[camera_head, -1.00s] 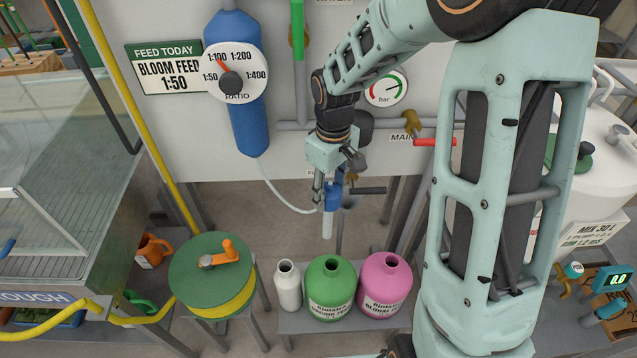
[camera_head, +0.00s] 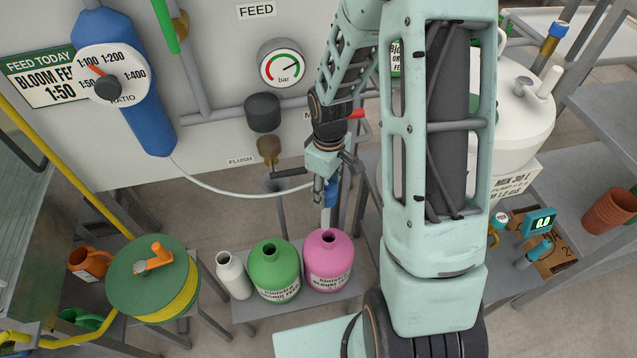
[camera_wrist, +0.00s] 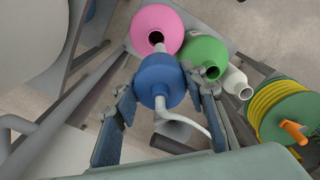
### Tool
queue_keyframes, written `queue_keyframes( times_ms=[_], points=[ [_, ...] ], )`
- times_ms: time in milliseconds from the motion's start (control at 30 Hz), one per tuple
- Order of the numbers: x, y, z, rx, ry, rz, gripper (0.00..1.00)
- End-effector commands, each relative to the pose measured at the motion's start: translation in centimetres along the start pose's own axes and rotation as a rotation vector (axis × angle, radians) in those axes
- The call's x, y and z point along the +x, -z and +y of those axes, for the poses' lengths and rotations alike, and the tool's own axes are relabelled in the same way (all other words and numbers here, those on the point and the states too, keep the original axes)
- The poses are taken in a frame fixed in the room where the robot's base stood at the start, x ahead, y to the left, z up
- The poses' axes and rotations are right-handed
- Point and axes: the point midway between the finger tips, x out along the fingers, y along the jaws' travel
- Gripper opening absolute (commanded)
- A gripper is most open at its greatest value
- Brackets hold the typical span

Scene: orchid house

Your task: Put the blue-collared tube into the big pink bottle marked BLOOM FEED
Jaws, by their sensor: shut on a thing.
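The blue-collared tube shows as a blue collar (camera_wrist: 160,80) between my fingers in the wrist view, and its collar (camera_head: 331,192) also shows in the head view with a pale end below. My gripper (camera_head: 329,180) is shut on the collar and holds the tube upright above the bottle shelf. The big pink bottle (camera_head: 329,262), marked BLOOM FEED, stands with its dark mouth open, just below the tube. In the wrist view the pink bottle (camera_wrist: 152,24) lies just beyond the collar, its mouth partly beside the collar's edge. A pale hose runs from the collar to the blue doser.
A green bottle (camera_head: 274,272) and a white bottle (camera_head: 233,275) stand left of the pink one on the shelf. A green-topped hose reel (camera_head: 150,285) is further left. A handled pipe (camera_head: 285,172) is close to my gripper's left. A white tank (camera_head: 520,110) stands at right.

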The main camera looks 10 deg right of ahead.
Motion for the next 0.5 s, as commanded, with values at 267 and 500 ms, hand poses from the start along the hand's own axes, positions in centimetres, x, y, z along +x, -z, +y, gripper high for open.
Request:
queue_keyframes(
  times_ms=[267, 500],
  points=[
    [0.7, -0.6, 0.2, -0.001, -0.001, -0.001, 0.03],
    [2.0, -0.6, 0.2, -0.001, -0.001, -0.001, 0.03]
  ],
)
